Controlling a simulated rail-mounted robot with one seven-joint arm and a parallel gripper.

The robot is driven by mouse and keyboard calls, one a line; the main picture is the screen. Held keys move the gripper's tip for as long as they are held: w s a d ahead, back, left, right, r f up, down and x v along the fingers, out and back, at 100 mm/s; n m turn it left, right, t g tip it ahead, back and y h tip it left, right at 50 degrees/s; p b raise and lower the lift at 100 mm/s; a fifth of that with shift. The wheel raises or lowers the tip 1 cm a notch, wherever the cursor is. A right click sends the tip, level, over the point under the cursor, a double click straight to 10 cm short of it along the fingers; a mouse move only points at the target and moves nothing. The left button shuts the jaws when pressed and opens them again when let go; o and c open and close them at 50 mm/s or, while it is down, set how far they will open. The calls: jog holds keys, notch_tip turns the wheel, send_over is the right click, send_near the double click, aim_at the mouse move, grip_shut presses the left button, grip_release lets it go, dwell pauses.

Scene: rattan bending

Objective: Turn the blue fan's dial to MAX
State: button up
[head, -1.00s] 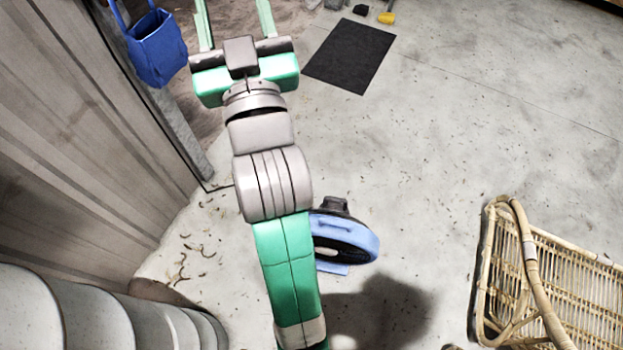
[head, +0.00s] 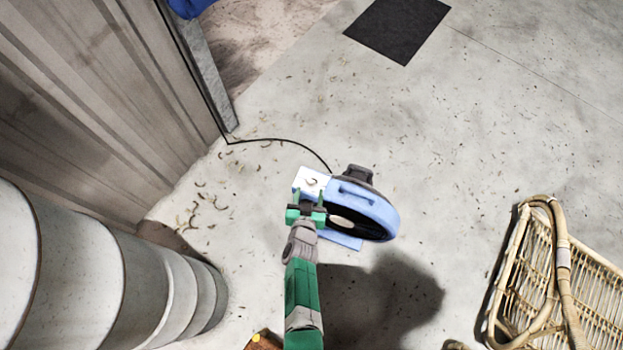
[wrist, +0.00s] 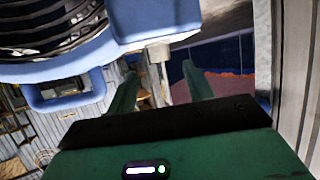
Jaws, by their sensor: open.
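The blue fan (head: 372,212) stands on the concrete floor near the middle of the head view. A white panel with a dark curved mark (head: 307,179) sits at its upper left corner. My gripper (head: 310,194) is open at this panel, fingers pointing toward it. In the wrist view the fan's grille and blue housing (wrist: 155,20) fill the upper left. A small grey knob-like part (wrist: 159,54) sticks out of the housing, in line with the gap between my open fingers (wrist: 160,86). I cannot tell whether they touch it. The dial's setting is not readable.
A black cable (head: 285,141) runs from the fan toward the wall (head: 110,80). Grey rounded containers (head: 100,265) stand at left. A rattan piece (head: 560,280) lies at right. A dark mat (head: 398,28) lies on the floor beyond. Floor right of the fan is clear.

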aim_at(311, 181)
jog(key=b+x, duration=0.5)
jog(key=x, duration=0.1)
jog(key=shift+w+f, duration=0.2)
jog(key=shift+f, duration=0.05)
jog(key=shift+w, duration=0.35)
jog(key=shift+r, duration=0.1)
jog(key=c, duration=1)
jog(key=shift+m+h, duration=0.6)
jog(key=shift+h, duration=0.3)
